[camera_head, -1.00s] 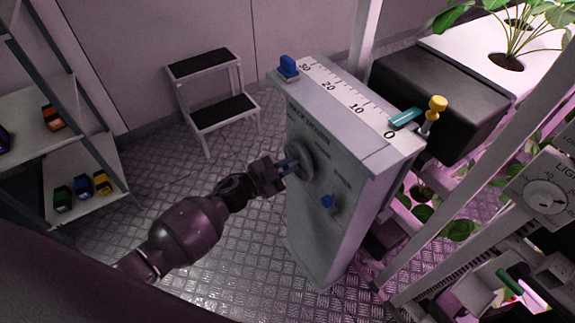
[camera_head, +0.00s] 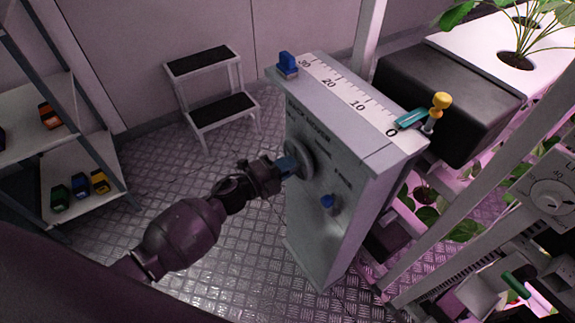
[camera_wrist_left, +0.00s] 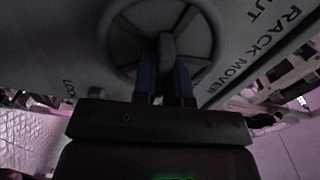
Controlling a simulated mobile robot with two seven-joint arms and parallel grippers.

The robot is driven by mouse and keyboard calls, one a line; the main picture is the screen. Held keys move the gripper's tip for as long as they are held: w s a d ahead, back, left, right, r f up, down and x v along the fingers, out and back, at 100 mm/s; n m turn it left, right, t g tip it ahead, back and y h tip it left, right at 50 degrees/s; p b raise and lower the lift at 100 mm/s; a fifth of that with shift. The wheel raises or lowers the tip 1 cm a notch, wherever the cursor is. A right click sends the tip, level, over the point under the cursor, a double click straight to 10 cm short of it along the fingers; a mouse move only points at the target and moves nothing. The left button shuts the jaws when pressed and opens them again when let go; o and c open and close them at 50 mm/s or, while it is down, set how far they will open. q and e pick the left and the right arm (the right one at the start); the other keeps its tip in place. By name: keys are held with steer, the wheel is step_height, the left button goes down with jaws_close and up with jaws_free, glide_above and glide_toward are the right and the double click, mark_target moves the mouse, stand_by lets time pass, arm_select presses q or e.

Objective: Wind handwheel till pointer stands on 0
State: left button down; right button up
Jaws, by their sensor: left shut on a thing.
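The grey handwheel (camera_head: 306,160) is on the left face of a tall grey cabinet (camera_head: 330,235). My left gripper (camera_head: 289,165) is at the wheel. In the left wrist view its blue fingers (camera_wrist_left: 166,78) are shut on the wheel's grey handle (camera_wrist_left: 167,45), and the wheel's rim and spokes show behind. On the cabinet top a white scale (camera_head: 347,97) runs from 30 at the far end to 0 at the near end. The teal pointer (camera_head: 411,119) lies at the scale's right edge near the 0; its exact mark is hard to tell. My right gripper is not in view.
A blue block (camera_head: 288,64) sits by the 30 end. A yellow-topped post (camera_head: 440,103) stands beside the pointer. A step stool (camera_head: 212,90) and shelves (camera_head: 80,172) stand left; floor between is clear.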

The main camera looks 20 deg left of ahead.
arm_select(q)
steer(key=shift+f+m, duration=0.1)
steer(key=shift+m, duration=0.5)
steer(key=shift+m, duration=0.3)
steer(key=c, duration=1.2)
jaws_free()
steer(key=shift+o, duration=0.2)
steer(key=v, duration=1.1)
steer(key=shift+w, duration=0.15)
